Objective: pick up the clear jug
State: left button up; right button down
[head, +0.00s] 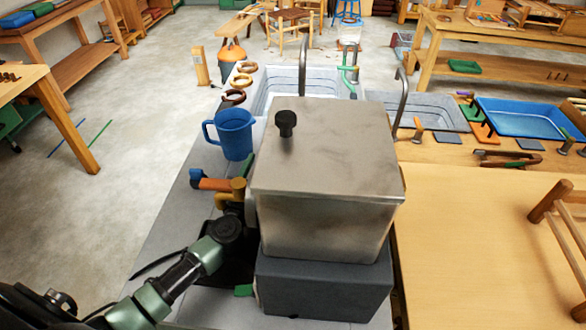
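I see no clear jug in the head view. A blue jug (234,134) with its handle to the left stands upright on the grey worktop, left of a large metal box. My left arm comes in from the lower left, and its dark end (235,250) is beside the box's left side. The fingers there are dark and partly hidden by the box, so I cannot tell whether they are open or hold anything. The blue jug is beyond my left arm's end and apart from it. My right gripper is not in view.
The metal box (325,170) with a black knob stands on a dark grey block (325,288) and hides much of the worktop. An orange and blue tool (212,183) and an ochre piece (236,190) lie near my arm. Sinks (310,82) are behind. The wooden tabletop (470,235) at right is mostly clear.

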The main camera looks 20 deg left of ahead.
pick_arm(q)
jog(key=shift+w, duration=0.2)
grip_shut()
jog(key=shift+r, duration=0.15)
